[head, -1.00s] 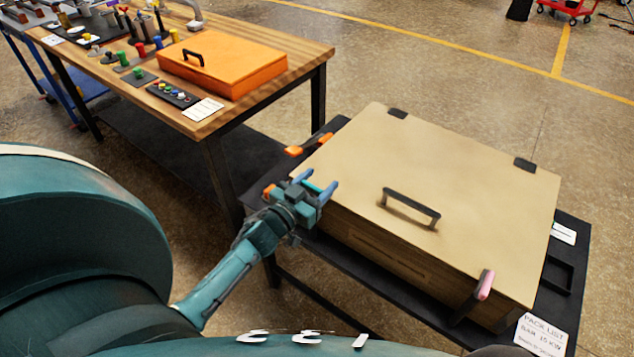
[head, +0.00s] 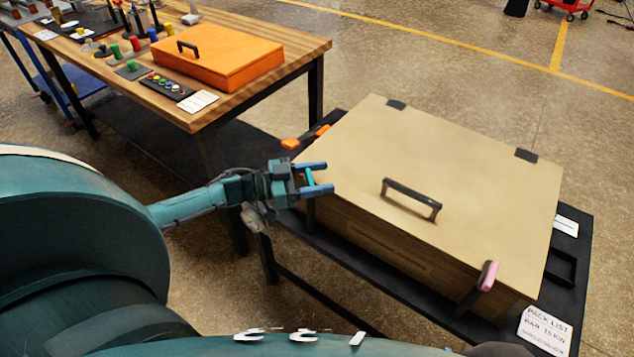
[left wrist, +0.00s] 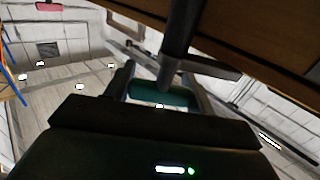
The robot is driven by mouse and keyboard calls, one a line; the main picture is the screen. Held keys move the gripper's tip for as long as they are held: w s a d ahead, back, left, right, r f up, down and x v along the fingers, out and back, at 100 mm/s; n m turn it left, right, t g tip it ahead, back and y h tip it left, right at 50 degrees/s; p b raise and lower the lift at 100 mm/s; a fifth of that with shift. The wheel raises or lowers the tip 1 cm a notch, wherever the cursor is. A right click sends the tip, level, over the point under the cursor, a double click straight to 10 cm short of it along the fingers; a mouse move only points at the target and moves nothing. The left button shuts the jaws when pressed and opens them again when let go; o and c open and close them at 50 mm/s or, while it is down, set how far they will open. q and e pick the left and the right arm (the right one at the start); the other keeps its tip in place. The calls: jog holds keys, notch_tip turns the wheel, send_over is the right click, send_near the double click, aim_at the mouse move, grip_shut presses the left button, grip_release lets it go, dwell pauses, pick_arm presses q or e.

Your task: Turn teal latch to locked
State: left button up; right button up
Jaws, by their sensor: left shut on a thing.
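The teal latch (head: 310,178) is at the front left corner of the large tan box (head: 450,160). My left gripper (head: 320,177) is shut on its teal handle, with one blue finger on each side and the fingers pointing right over the lid edge. In the left wrist view the teal handle (left wrist: 160,94) lies between the fingers, next to a dark post (left wrist: 180,45). The latch base is partly hidden, and its locked state cannot be told. My right gripper is not in view.
The box stands on a black table (head: 310,275). Its lid has a black handle (head: 411,198), a pink latch (head: 487,277) at front right and an orange latch (head: 305,138) at back left. A wooden table (head: 300,55) with an orange case (head: 220,60) stands behind left.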

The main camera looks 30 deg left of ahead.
pick_arm(q)
jog(key=shift+s+d+m+g+h+b, duration=0.1)
jog(key=shift+s+m+g+h+b, duration=0.15)
jog(key=shift+m+g+h+b, duration=1.15)
jog(key=shift+s+d+m+g+h+b, duration=0.1)
jog(key=shift+s+m+g+h+b, duration=0.1)
jog(key=shift+m+g+b, duration=2.35)
jog(key=shift+s+d+m+g+h+b, duration=0.2)
jog(key=shift+m+g+h+b, duration=0.65)
jog(key=shift+g+b, duration=2.15)
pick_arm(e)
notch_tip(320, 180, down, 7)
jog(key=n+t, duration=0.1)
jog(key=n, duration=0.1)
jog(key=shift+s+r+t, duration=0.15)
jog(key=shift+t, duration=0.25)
pick_arm(q)
jog(key=shift+a, duration=0.1)
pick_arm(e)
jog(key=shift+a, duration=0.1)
pick_arm(q)
jog(key=o, duration=1)
jog(key=shift+a, duration=0.15)
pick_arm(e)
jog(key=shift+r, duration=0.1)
